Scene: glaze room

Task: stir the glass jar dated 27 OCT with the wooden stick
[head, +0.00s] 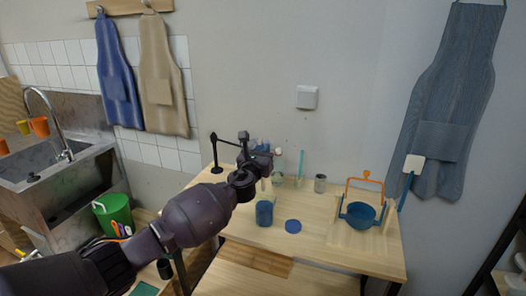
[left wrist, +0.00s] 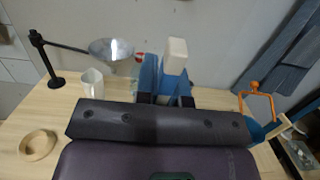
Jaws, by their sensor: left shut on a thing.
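My left gripper (head: 256,160) is shut on a pale piece that I take for the wooden stick. A pale block-like end (left wrist: 175,55) stands up beyond its fingers in the left wrist view. The stick's lower end is not clear, so I cannot tell whether it is inside a jar. A blue-filled jar (head: 264,214) stands open on the table below the gripper, with a blue round lid (head: 293,226) lying to its right. A clear jar (head: 278,178) stands farther back. No date is readable on either. My right gripper is not in view.
A black stand (head: 215,153) is at the table's left; a metal bowl (left wrist: 110,48) hangs from it above a white mug (left wrist: 92,84). A grey cup (head: 320,184) and a blue pot (head: 361,214) under an orange handle are to the right. The front table is clear.

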